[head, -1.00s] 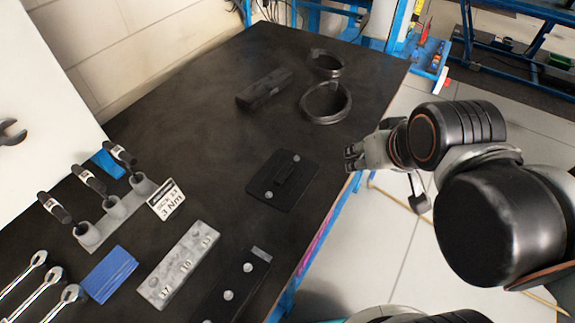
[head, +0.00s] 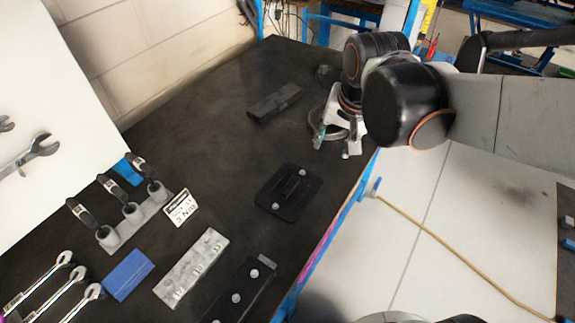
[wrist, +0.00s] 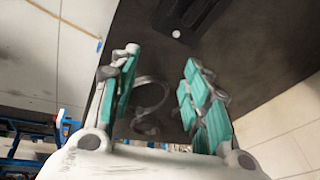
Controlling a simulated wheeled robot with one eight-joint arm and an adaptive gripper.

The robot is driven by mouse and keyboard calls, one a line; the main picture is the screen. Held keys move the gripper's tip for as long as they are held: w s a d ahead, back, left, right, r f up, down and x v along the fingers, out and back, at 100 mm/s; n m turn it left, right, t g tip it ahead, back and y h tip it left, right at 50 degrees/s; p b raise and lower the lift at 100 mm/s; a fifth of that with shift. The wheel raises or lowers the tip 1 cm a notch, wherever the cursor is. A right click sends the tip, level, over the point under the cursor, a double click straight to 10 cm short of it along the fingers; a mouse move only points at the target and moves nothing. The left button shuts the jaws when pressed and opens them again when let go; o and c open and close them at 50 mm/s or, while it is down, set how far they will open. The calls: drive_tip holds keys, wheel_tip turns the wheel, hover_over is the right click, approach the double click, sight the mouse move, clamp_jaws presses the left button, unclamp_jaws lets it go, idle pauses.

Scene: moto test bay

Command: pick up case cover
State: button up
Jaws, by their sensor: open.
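A flat black plate with a raised bar and two silver bolts, which looks like the case cover (head: 272,202), lies on the dark bench near its right edge. In the wrist view a dark ridged piece with a pale bolt head, probably this cover (wrist: 190,14), is cut off at the top. My gripper (head: 336,143) is at the bench's right side, beyond the cover and apart from it. Its jaws point down and are open, with nothing held. The wrist view shows green finger pads (wrist: 160,62) spread wide, with a dark ring (wrist: 150,80) seen between them.
Dark rings are partly hidden behind my gripper. A black block (head: 274,102) lies left of it. A grey numbered block (head: 192,266), a black bolted strip (head: 240,290), a tool holder (head: 132,214) and wrenches (head: 60,285) fill the near side. The bench middle is clear.

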drive_tip(key=w+a+f+m+g+p, duration=0.2)
drive_tip(key=w+a+m+p, duration=0.1)
drive_tip(key=w+a, duration=0.15)
drive_tip(key=g, duration=0.2)
hover_over(290, 185)
drive_tip(key=f, duration=1.3)
drive_tip(key=shift+w+a+f, duration=0.1)
drive_tip(key=shift+w, duration=0.15)
drive_tip(key=shift+s+f+b, duration=0.15)
drive_tip(key=shift+f+b, duration=0.2)
drive_tip(key=shift+f, duration=1)
drive_tip(key=shift+s+f+b, duration=0.1)
drive_tip(key=shift+f+b, duration=0.25)
drive_tip(key=shift+f, duration=1)
clamp_jaws()
